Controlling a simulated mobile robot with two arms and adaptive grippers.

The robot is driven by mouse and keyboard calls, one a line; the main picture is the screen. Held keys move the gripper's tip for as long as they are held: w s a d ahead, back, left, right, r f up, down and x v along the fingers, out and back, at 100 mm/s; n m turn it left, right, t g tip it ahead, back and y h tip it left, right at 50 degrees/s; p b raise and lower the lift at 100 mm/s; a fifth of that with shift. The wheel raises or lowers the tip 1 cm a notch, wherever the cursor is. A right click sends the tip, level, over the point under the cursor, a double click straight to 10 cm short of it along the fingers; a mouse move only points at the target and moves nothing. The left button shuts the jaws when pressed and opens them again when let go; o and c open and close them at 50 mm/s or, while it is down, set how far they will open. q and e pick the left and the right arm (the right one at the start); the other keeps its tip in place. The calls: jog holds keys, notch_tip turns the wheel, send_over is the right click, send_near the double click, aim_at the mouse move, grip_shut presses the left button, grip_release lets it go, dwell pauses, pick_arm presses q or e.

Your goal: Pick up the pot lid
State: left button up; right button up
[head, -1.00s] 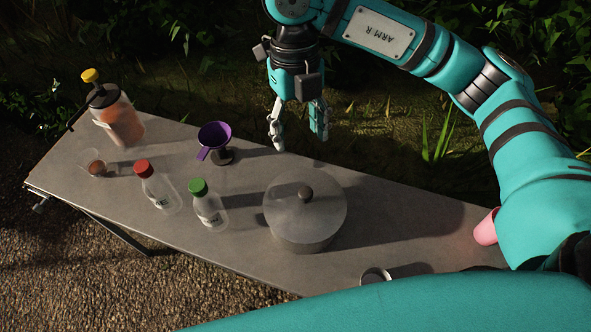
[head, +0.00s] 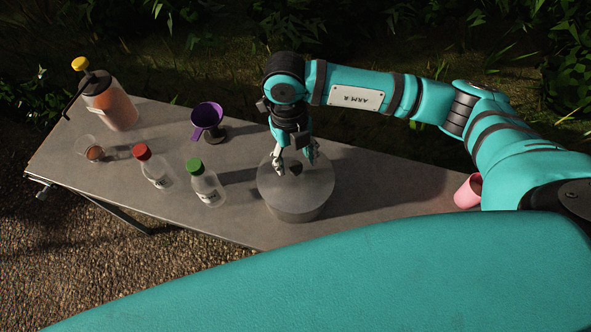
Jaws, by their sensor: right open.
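The pot lid (head: 272,184) is a round grey metal disc with a small dark knob (head: 295,169). It lies flat on a grey metal pot (head: 293,213) near the middle of the table. My right gripper (head: 295,164) points down over the lid, its two fingers open on either side of the knob. I cannot tell whether the fingertips touch the lid. My left gripper is out of view.
On the grey table (head: 375,205) stand a red-capped bottle (head: 152,168), a green-capped bottle (head: 206,187), a purple funnel (head: 207,117), an orange-filled dispenser (head: 111,104), a small glass (head: 91,148) and a pink cup (head: 468,192). Bare table lies right of the pot.

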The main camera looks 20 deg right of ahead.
aim_at(304, 188)
notch_tip(304, 188, down, 2)
jog(key=shift+s+f, duration=0.1)
jog(key=shift+s, duration=0.05)
jog(key=shift+f, duration=0.25)
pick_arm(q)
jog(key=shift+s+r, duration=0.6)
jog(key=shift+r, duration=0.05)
pick_arm(e)
grip_shut()
